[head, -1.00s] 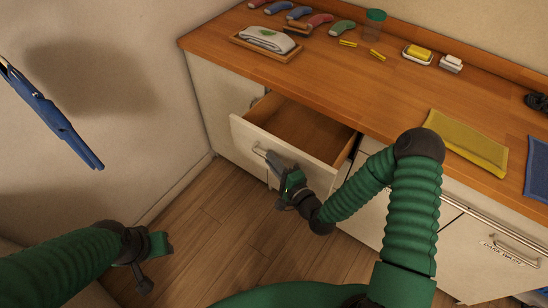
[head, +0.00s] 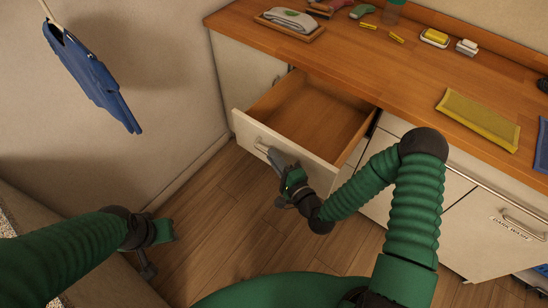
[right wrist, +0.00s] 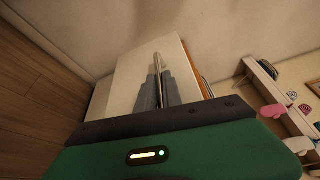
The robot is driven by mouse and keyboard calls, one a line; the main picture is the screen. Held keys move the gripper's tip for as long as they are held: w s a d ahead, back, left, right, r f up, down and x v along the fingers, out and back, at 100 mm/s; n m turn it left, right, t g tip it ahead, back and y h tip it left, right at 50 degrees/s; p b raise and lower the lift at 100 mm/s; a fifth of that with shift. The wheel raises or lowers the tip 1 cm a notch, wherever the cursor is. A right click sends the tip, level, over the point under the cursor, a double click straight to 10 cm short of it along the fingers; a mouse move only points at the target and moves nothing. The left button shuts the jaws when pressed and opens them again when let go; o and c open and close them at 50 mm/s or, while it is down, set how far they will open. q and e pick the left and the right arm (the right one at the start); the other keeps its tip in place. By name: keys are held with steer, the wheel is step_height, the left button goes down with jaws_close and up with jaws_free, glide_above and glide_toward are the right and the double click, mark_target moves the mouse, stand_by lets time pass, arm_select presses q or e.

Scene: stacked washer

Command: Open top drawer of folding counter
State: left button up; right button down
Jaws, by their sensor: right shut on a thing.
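The top drawer (head: 318,112) of the folding counter (head: 385,88) is pulled well out, and its wooden inside looks empty. Its pale front (head: 236,122) carries a metal handle (head: 259,147). My right gripper (head: 272,153) is at the drawer front and shut on the handle. In the right wrist view its two grey fingers (right wrist: 161,88) close around the handle bar (right wrist: 157,62) in front of the pale panel. My left gripper (head: 158,250) hangs at the lower left, away from the counter; its fingers are not clear enough to judge.
A folded cloth on a wooden tray (head: 263,20), yellow clips (head: 396,38), a soap dish (head: 435,44) and a yellow mat (head: 477,121) are on the countertop. A blue garment (head: 90,75) hangs at the left wall. The floor (head: 200,200) before the drawer is clear.

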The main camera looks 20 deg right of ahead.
steer(key=c, duration=1.5)
jaws_free()
steer(key=shift+w+d+f, duration=0.1)
steer(key=shift+d+f, duration=0.05)
steer(key=shift+f, duration=0.1)
steer(key=shift+r, duration=0.1)
steer(key=p+v, duration=0.3)
steer(key=v, duration=1.4)
